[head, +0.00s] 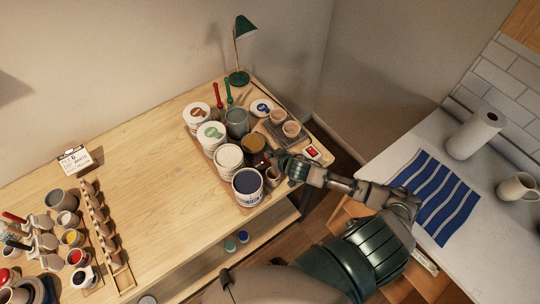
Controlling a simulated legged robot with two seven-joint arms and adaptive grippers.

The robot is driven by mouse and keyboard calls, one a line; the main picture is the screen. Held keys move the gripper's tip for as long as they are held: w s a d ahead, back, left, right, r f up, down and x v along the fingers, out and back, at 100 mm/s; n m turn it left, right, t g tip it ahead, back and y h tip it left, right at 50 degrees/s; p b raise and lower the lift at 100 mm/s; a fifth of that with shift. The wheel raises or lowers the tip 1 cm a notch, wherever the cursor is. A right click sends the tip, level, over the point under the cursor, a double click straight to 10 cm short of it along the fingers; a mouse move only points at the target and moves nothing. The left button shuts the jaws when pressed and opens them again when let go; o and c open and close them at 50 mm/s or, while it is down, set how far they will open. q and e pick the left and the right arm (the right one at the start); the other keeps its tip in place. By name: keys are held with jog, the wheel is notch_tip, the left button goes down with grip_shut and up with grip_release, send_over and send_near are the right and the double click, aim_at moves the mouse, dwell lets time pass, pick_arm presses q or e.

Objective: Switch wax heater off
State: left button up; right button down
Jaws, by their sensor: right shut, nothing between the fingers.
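A small white box with a red switch-like face (312,152) sits at the right end of the wooden table. I take it for the wax heater's switch, but its position is too small to read. Which vessel is the heater I cannot tell; a grey tray with clay cups (284,126) lies just behind the box. My right gripper (274,157) is shut and empty, left of the switch box, among the jars by the table's right edge. It partly hides a dark reddish item and is close to a small cup (272,174). My left gripper is not in view.
Glaze tubs (228,157) and an amber-topped jar (253,143) crowd the gripper's left. A green lamp (239,50) stands behind. Paint pots (66,219) and a wooden rack (101,226) are at left. The table's middle is clear. A counter with a striped cloth (434,195) is at right.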

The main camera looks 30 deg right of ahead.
dwell(0.3)
jog(key=shift+w+r+p, duration=0.15)
jog(key=shift+w+p, duration=0.25)
jog(key=shift+w, duration=0.35)
